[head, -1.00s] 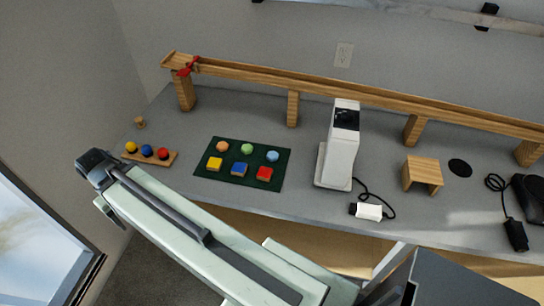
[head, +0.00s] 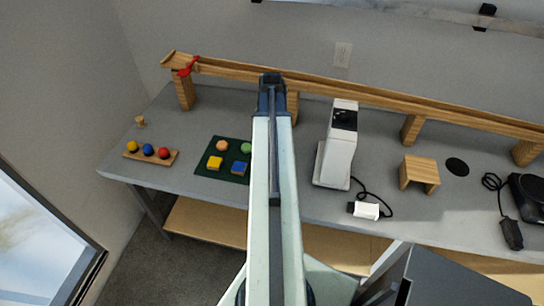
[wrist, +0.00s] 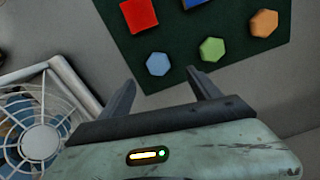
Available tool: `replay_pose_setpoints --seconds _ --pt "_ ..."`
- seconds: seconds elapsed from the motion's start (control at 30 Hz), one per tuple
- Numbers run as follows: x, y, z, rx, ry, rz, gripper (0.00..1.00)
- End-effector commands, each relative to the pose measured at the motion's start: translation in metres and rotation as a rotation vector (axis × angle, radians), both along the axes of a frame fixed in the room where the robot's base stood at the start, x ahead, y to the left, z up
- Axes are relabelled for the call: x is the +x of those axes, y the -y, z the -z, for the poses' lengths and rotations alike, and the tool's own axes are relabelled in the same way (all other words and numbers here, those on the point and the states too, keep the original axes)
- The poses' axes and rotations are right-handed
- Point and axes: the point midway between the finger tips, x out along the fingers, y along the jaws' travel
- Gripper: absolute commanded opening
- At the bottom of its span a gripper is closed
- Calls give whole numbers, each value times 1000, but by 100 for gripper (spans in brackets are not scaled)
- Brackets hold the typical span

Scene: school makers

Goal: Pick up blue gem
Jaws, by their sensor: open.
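The blue gem (wrist: 158,64) is a light blue hexagonal piece on the dark green mat (wrist: 184,85), near the mat's edge in the wrist view. My gripper (wrist: 161,77) is open and empty. Its two fingers point toward the gem, which appears between and just beyond their tips; the height gap cannot be judged. In the head view my arm crosses the right part of the mat (head: 203,171) and hides the blue gem and the red square.
A red square (wrist: 139,15), a green hexagon (wrist: 212,49) and an orange hexagon (wrist: 264,23) share the mat. A white fan-like grille (wrist: 40,140) is at the wrist view's left. In the head view, a white device (head: 340,150) stands right of my arm, and a wooden rail (head: 400,98) runs behind.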

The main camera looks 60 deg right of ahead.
Motion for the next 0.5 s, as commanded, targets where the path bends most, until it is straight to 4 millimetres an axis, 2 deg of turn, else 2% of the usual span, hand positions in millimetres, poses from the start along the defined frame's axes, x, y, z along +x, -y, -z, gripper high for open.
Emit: replay_pose_setpoints --seconds 0.03,0.13,0.33,0.5 --pt "0 0 10 0 0 -1 72" --pt "0 0 24 0 0 -1 72" --pt "-1 -1 27 0 0 -2 72" --pt "-3 -2 51 0 0 -2 72"
